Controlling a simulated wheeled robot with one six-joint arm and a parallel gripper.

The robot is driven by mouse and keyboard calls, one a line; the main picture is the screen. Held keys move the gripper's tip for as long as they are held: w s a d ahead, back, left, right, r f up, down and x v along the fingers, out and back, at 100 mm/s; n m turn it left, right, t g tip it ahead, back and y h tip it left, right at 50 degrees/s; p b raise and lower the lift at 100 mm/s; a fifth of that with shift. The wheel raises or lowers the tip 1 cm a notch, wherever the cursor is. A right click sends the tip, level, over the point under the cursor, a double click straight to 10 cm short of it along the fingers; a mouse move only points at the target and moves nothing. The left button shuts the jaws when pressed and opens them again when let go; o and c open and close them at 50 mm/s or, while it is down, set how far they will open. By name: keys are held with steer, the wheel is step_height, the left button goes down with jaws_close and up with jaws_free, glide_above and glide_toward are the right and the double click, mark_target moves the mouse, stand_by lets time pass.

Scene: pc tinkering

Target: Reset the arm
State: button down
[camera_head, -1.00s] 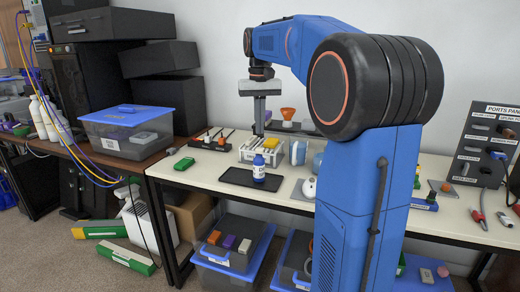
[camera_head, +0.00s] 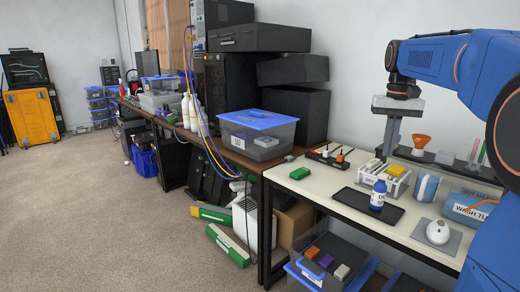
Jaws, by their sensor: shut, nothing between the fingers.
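My gripper (camera_head: 388,152) hangs from my blue and black arm at the right of the view, pointing down above the back of the white workbench (camera_head: 318,190). Its fingers look shut and empty. They end close in front of a white rack (camera_head: 376,178) holding several items, one of them yellow-green; I cannot tell how far above it they are. A blue bottle with a white label (camera_head: 377,195) stands upright on a black tray (camera_head: 352,205), in front of the gripper and apart from it.
A white round device (camera_head: 438,232) and a blue wash tub (camera_head: 470,208) stand right of the tray. An orange funnel (camera_head: 421,141) is behind. A blue-lidded bin (camera_head: 258,133) sits on the brown table. Green-and-white boxes (camera_head: 228,245) lie on the floor. Carpet at left (camera_head: 90,215) is clear.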

steer(key=s+a+f+n+t, duration=0.1)
steer(key=s+a+f, duration=0.35)
steer(key=s, duration=0.25)
steer(key=s+a+f+n+t, duration=0.1)
steer(key=s+a+f, duration=0.2)
steer(key=s+a, duration=0.35)
steer(key=s+a+f+n+t, duration=0.2)
steer(key=s+a+f, duration=0.1)
steer(key=s+f, duration=1.1)
steer(key=shift+s+a+f+t, duration=0.3)
steer(key=shift+s+a+f, duration=0.05)
steer(key=shift+s, duration=0.4)
